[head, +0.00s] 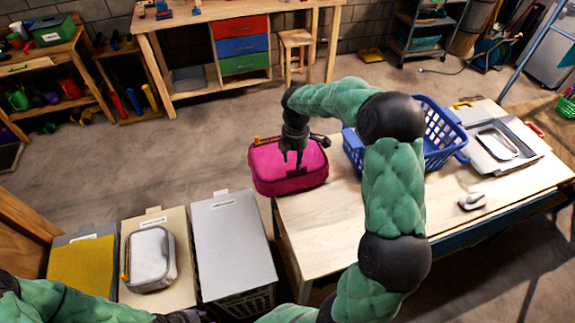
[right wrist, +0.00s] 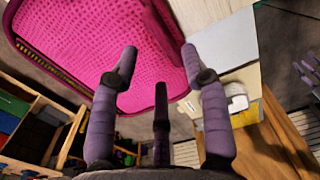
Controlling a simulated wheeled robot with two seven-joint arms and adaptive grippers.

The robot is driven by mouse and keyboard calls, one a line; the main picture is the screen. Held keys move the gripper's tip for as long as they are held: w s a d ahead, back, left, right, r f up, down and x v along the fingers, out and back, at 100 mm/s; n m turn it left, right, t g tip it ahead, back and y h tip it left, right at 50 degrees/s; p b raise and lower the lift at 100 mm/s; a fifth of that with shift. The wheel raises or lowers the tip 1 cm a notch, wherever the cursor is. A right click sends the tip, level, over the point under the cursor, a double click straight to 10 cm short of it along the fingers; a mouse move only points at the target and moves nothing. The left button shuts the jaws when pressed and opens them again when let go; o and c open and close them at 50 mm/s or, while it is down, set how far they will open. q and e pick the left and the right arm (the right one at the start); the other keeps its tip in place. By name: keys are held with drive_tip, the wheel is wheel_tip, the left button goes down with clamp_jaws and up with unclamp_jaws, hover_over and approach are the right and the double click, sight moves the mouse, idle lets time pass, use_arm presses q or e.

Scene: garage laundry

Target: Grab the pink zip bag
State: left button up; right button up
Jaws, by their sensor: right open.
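The pink zip bag (head: 285,180) sits at the far left corner of the wooden table (head: 315,220) in the head view, partly over the left edge. My right gripper (head: 292,162) points down over the bag's top, its fingers spread. In the right wrist view the pink bag (right wrist: 95,35) fills the upper left, and the open fingers of my right gripper (right wrist: 158,68) stand in front of it with nothing between them. Whether a fingertip touches the bag is unclear. My left arm enters at the bottom left of the head view; a dark part of its gripper (head: 180,316) is cut off by the frame edge.
A blue basket (head: 440,135) stands right of the bag, partly hidden by my right arm. A grey folder (head: 505,150) and a small pale object (head: 472,200) lie farther right. Lidded bins stand left of the table, one bearing a grey zip bag (head: 150,260).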

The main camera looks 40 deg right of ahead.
drive_tip(key=f, duration=0.3)
drive_tip(key=f+b, duration=0.1)
drive_tip(key=f, duration=0.1)
drive_tip(key=shift+s+d+f, duration=0.1)
drive_tip(key=shift+s+d, duration=0.05)
drive_tip(key=shift+s, duration=0.1)
clamp_jaws()
